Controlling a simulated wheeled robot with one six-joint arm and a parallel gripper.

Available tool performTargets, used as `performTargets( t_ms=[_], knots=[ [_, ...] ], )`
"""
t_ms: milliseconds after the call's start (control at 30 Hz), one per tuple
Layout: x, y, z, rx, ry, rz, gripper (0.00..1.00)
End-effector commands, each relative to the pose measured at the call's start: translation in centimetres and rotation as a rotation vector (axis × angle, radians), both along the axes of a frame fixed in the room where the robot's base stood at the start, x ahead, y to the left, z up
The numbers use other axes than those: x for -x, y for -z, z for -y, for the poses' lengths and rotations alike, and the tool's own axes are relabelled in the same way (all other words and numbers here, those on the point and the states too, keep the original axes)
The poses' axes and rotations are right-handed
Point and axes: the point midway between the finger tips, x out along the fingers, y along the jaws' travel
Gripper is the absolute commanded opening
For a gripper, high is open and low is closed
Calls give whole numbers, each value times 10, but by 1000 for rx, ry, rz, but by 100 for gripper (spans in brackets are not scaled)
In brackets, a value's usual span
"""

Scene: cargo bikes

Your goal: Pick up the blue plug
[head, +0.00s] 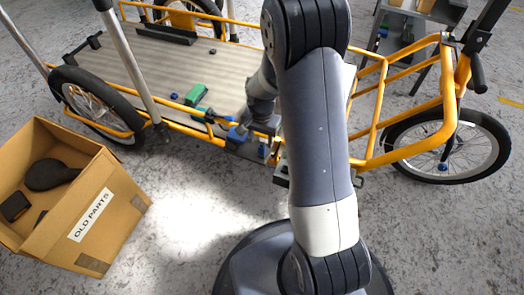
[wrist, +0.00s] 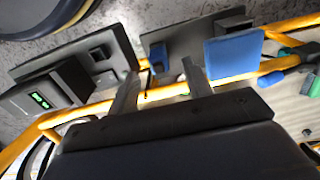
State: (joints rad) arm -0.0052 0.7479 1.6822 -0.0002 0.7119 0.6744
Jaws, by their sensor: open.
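A small blue piece (wrist: 158,62), which looks like the blue plug, shows between my fingertips in the wrist view, beside a yellow frame tube. In the head view a small blue piece (head: 262,150) at the bike's side rail seems to be the same one. My gripper (wrist: 160,69) is open, its two fingers apart on either side of the piece; I cannot tell whether they touch it. A larger blue block (wrist: 235,60) sits just to the right, and it also shows in the head view (head: 238,133). My arm hides part of this area in the head view.
A dark unit with a green display (wrist: 42,98) and grey mounting plates (wrist: 118,50) crowd the gripper. The yellow frame (head: 400,150) runs beside it. An OLD PARTS carton (head: 118,200) stands on the floor at left.

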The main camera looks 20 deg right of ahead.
Motion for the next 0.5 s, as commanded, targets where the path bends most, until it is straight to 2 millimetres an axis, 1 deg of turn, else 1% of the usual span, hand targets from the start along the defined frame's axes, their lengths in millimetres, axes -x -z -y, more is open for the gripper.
performTargets(
  t_ms=[167, 333, 400, 500],
  knots=[
    [1, 20, 2, 0, 1, -2, 47],
    [1, 46, 3, 0, 0, -3, 47],
    [0, 50, 3, 0, 0, 0, 47],
    [0, 51, 3, 0, 0, 1, 47]
  ],
)
